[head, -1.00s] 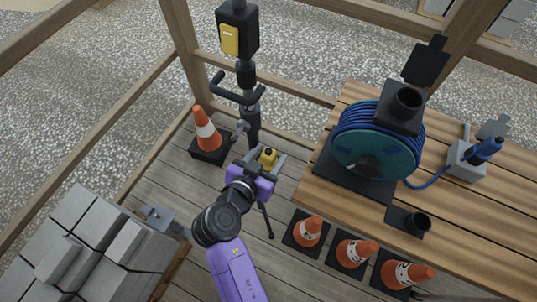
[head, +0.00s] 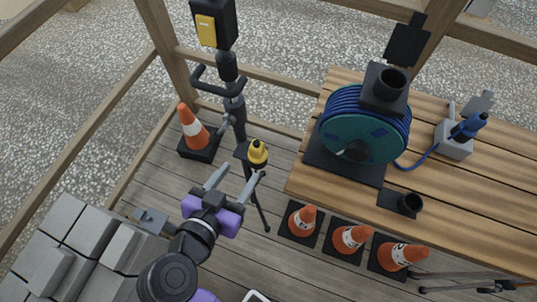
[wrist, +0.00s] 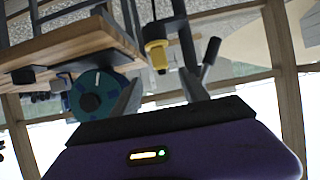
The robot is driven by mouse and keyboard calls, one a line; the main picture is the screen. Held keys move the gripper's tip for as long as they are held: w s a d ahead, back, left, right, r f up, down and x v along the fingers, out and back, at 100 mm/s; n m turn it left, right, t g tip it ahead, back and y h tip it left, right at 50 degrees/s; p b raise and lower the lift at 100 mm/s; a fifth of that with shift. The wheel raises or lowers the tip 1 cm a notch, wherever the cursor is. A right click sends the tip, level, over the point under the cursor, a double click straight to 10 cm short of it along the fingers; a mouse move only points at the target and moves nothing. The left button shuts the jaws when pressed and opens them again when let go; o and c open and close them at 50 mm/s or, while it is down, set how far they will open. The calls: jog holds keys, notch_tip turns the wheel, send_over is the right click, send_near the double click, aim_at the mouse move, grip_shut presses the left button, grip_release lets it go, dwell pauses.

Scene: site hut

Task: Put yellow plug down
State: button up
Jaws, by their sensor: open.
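The yellow plug (head: 257,153) stands upright on a small black holder (head: 242,151) on a thin-legged stand. It also shows in the wrist view (wrist: 160,58), upside down in that picture, against the black holder (wrist: 155,32). My gripper (head: 245,170) is open and empty, with its purple body low and to the left of the plug. Its two grey fingers point toward the plug but stand apart from it. In the wrist view the plug shows between and beyond the fingertips (wrist: 160,80). How deep the plug sits in the holder is hidden.
A wooden bench (head: 450,215) at right carries a blue cable reel (head: 362,130) and a grey socket box (head: 454,140) with a blue plug (head: 469,126). Several orange cones (head: 303,221) line its front. Another cone (head: 194,127) stands at left, near grey blocks (head: 75,250).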

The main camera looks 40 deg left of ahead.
jog(key=w+d+f+n+g, duration=0.1)
jog(key=d+f, duration=0.4)
jog(key=d, duration=0.6)
jog(key=w+d+f+n+g, duration=0.1)
jog(key=d+f, duration=0.3)
jog(key=d, duration=0.8)
jog(key=s+d+r+m+t+h, duration=0.3)
jog(key=s+d+r+m+t, duration=0.1)
jog(key=s+d+r, duration=1)
jog(key=d+r, duration=0.1)
jog(key=d, duration=0.2)
jog(key=shift+r+m+t, duration=0.15)
jog(key=shift+m+t, duration=0.15)
jog(key=shift+m, duration=0.1)
jog(key=shift+s, duration=0.1)
